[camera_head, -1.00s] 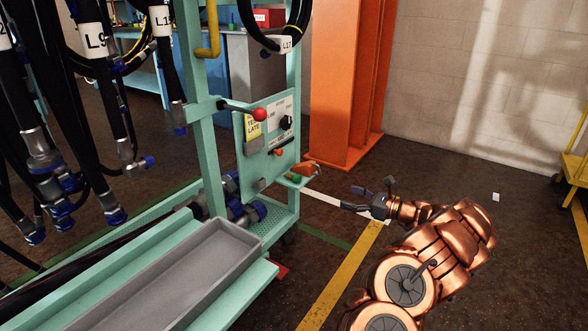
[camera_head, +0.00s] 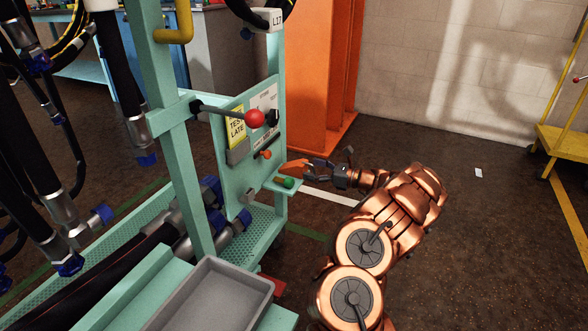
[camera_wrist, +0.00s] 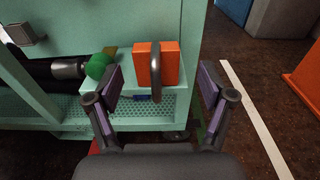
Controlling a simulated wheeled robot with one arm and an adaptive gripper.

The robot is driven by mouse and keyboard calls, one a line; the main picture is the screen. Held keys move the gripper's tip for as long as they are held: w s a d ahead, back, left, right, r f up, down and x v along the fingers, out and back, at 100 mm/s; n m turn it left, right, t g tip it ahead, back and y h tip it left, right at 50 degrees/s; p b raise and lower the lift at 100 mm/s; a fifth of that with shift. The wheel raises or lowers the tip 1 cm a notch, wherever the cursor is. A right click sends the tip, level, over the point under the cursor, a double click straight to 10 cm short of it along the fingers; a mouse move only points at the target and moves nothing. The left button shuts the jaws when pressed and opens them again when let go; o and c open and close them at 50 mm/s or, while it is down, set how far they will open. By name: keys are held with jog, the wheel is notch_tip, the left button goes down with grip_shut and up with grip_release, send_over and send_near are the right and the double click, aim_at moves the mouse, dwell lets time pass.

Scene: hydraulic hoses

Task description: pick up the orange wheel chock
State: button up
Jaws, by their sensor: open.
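The orange wheel chock (camera_head: 293,167) sits on a small teal shelf at the right end of the hose cart. In the wrist view the chock (camera_wrist: 171,62) is an orange block with a grey loop handle facing the camera. My gripper (camera_head: 312,168) is at the shelf, just right of the chock. In the wrist view my gripper (camera_wrist: 160,88) is open and empty, with one finger to each side of the chock. The fingers appear apart from it. Part of the chock is hidden in the head view.
A green fitting (camera_wrist: 98,66) lies left of the chock on the shelf. The cart panel (camera_head: 236,155) with a red-knobbed lever (camera_head: 255,118) rises close by. A red object (camera_head: 272,285) is low under the cart. An orange column (camera_head: 318,80) stands behind. The floor to the right is open.

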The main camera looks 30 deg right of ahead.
aim_at(305, 167)
jog(key=shift+b+x, duration=1.5)
jog(key=shift+x, duration=1.25)
jog(key=shift+s+a+r, duration=0.1)
jog(key=shift+s+a, duration=0.05)
jog(key=shift+s, duration=0.05)
jog(key=c, duration=1.4)
